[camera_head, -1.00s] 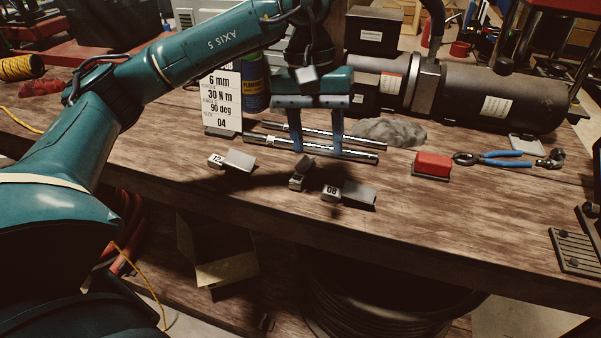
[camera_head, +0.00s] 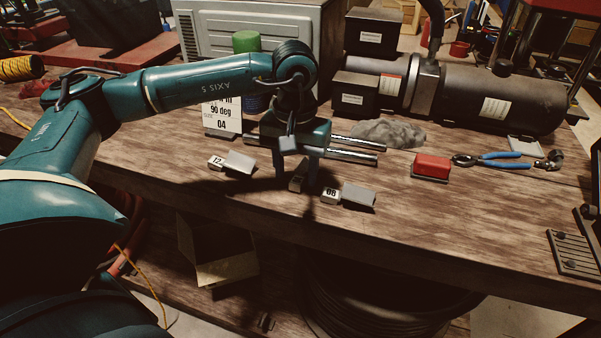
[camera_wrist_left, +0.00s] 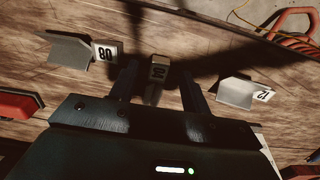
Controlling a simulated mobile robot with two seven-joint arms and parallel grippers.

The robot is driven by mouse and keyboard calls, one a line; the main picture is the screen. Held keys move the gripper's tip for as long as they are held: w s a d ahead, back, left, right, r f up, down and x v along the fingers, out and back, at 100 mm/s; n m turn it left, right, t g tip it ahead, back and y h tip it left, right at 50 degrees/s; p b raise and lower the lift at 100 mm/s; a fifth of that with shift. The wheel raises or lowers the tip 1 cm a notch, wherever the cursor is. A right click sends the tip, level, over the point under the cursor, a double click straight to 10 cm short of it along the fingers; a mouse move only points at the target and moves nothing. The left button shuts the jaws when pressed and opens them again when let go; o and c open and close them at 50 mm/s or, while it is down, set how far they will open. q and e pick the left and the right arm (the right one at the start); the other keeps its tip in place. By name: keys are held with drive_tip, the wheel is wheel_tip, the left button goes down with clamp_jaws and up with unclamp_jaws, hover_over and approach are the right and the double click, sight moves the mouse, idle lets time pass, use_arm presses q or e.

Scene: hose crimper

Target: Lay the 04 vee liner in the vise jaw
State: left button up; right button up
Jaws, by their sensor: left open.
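Three small grey vee liners with white number tags lie on the bench. The liner tagged 12 (camera_head: 238,161) is at left and the one tagged 08 (camera_head: 357,196) at right. The middle liner (camera_head: 298,178) lies between them; its tag is too small to read surely. It also shows in the left wrist view (camera_wrist_left: 157,74), between the fingers. My left gripper (camera_head: 296,168) is open, pointing down, with a finger on either side of the middle liner. Whether the fingers touch it I cannot tell. I cannot identify the vise jaw. My right gripper is not in view.
Two metal rods (camera_head: 352,150) lie behind the gripper. A red block (camera_head: 432,166), blue-handled pliers (camera_head: 497,160) and a dark slotted plate (camera_head: 575,253) are at right. The front middle of the bench is clear.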

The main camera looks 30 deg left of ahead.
use_arm(q)
drive_tip(key=shift+f, duration=1.15)
clamp_jaws()
